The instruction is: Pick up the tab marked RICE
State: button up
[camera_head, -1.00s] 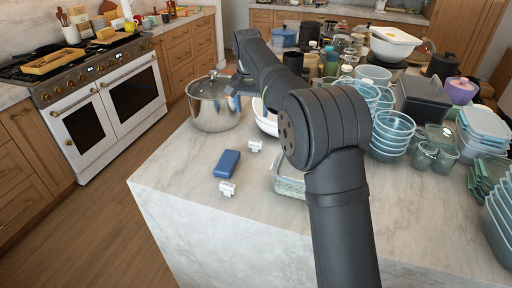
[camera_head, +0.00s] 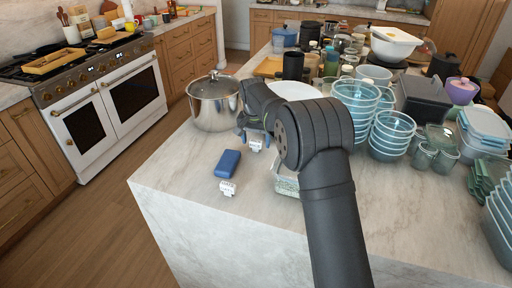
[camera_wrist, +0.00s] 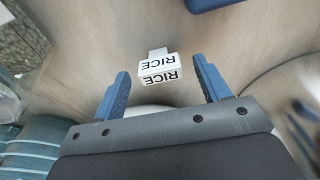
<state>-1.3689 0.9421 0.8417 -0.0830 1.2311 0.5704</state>
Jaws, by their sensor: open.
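The white tab marked RICE (camera_wrist: 159,66) stands on the marble counter in the wrist view, its lettering upside down there. In the head view the tab (camera_head: 255,146) shows just below my gripper, near the steel pot. My gripper (camera_wrist: 163,82) is open, with one blue finger on each side of the tab in the wrist view; nothing is held. In the head view my gripper (camera_head: 255,132) is partly hidden by my arm. A second white tab (camera_head: 227,188) with lettering too small to read lies nearer the counter's front edge.
A blue block (camera_head: 228,163) lies left of the RICE tab. The steel pot (camera_head: 214,103) stands behind it. A clear container (camera_head: 287,183) is to the right, with stacked glass bowls (camera_head: 391,133) farther right. The front left counter is clear.

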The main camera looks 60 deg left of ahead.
jog(key=shift+f, duration=0.8)
jog(key=c, duration=1.1)
jog(key=shift+o, duration=0.2)
